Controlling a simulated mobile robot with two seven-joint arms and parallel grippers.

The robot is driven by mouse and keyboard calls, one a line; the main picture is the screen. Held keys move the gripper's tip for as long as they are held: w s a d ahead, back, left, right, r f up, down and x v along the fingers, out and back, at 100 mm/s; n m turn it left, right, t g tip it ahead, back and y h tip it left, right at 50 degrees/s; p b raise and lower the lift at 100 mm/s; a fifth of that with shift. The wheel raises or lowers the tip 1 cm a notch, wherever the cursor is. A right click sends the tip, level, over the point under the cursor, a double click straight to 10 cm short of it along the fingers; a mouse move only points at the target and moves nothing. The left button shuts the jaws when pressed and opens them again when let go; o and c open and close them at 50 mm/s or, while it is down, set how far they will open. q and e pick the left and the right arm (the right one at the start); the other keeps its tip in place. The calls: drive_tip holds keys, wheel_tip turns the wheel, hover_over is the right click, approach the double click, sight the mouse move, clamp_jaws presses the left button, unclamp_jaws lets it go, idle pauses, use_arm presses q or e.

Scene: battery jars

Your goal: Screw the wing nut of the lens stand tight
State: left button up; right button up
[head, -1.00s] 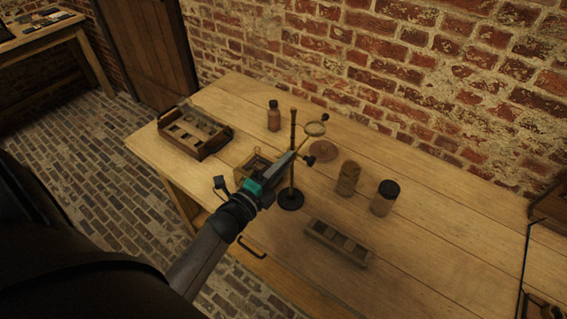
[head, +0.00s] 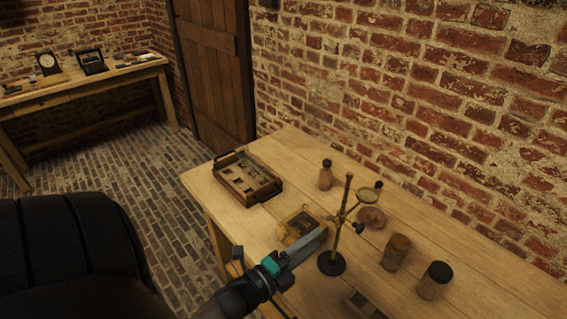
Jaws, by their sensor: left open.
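My right gripper is not in view.
A wooden tray (head: 222,184) lies at the table's far left, a small wooden box (head: 287,236) beside my left gripper. A bottle (head: 325,176), a round disc (head: 383,220) and two jars (head: 397,251) (head: 435,280) stand around the stand. A slotted rack (head: 352,309) is at the bottom edge.

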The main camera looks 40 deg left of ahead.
use_arm(q)
drive_tip(key=s, duration=0.8)
drive_tip(key=shift+s+a+b, duration=0.15)
drive_tip(key=shift+a+b, duration=0.15)
drive_tip(key=shift+b, duration=0.1)
